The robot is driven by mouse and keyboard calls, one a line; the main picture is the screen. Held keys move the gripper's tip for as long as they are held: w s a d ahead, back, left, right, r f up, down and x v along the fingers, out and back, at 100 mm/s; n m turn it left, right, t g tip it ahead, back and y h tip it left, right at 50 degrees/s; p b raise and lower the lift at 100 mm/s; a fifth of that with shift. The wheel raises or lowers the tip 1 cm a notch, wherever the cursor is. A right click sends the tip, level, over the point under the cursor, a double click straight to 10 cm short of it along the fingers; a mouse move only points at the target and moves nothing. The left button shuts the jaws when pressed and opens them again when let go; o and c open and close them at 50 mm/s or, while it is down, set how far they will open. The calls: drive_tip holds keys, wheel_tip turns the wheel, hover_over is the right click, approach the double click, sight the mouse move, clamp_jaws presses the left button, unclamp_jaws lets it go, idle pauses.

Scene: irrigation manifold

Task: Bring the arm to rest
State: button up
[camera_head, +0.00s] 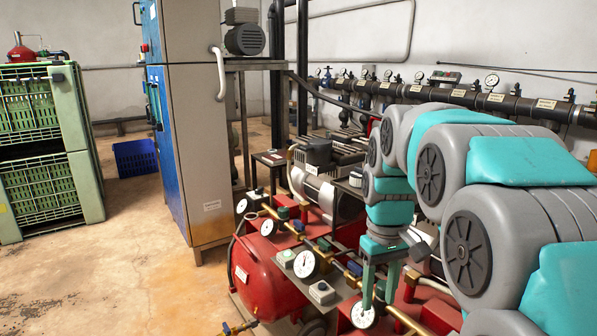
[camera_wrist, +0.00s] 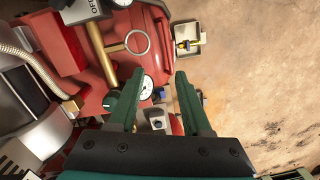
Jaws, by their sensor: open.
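My arm, grey with teal covers, fills the right side of the head view and bends down over the red compressor machinery. My gripper (camera_head: 379,300) hangs at its end, fingers pointing down, above the brass pipe line with gauges. In the wrist view my gripper (camera_wrist: 159,76) has its two green fingers apart with nothing held between them. A white dial gauge (camera_wrist: 146,87) shows near the left finger there, partly hidden. In the head view a dial gauge (camera_head: 363,315) shows just below the fingers. I cannot tell how much clearance there is.
A red tank (camera_head: 268,275) and a brass pipe (camera_head: 345,270) with gauges and valves lie close around the gripper. A blue and grey cabinet (camera_head: 210,150) stands behind left. Green crates (camera_head: 50,150) are at far left. Open floor (camera_head: 110,270) lies at left.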

drive_tip(key=s+f+m, duration=0.1)
drive_tip(key=s+f, duration=0.2)
drive_tip(key=s, duration=0.6)
drive_tip(key=s+f+m, duration=0.1)
drive_tip(key=s+f, duration=0.2)
drive_tip(key=s, duration=0.6)
drive_tip(key=s+f+m, duration=0.1)
drive_tip(key=s+f, duration=0.2)
drive_tip(key=s, duration=0.5)
drive_tip(key=shift+s+f+m+g, duration=0.25)
drive_tip(key=shift+s+m+g, duration=0.05)
drive_tip(key=shift+s+g, duration=0.1)
